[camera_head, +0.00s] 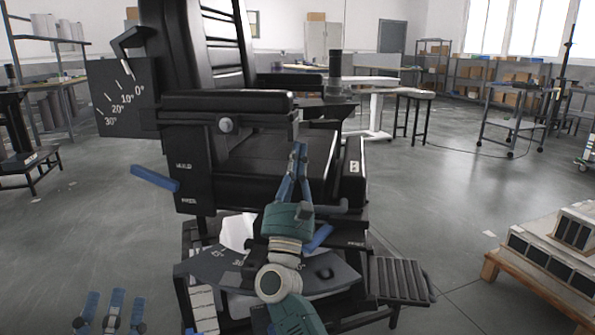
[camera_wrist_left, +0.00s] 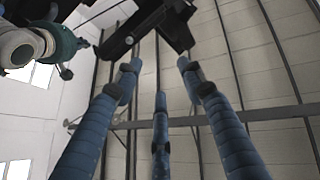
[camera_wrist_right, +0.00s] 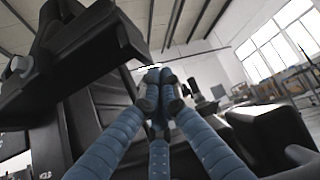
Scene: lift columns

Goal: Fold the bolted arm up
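A black padded arm (camera_head: 228,103) lies level along the side of a black reclining chair. A round grey bolt head (camera_head: 226,125) shows below it. In the right wrist view the arm (camera_wrist_right: 100,50) passes above and left of the fingers. My right gripper (camera_head: 298,150) points upward just under the arm's front end. Its fingertips are drawn together (camera_wrist_right: 157,78), and I see nothing clear between them. Whether they touch the arm's front end is not clear. My left gripper (camera_head: 112,300) is low at the bottom left, pointing up, its fingers spread and empty (camera_wrist_left: 160,85).
An angle plate (camera_head: 122,98) marked in degrees stands at the chair's left. A blue lever (camera_head: 155,178) sticks out below it. A ridged footplate (camera_head: 400,280) sits at the chair's lower right.

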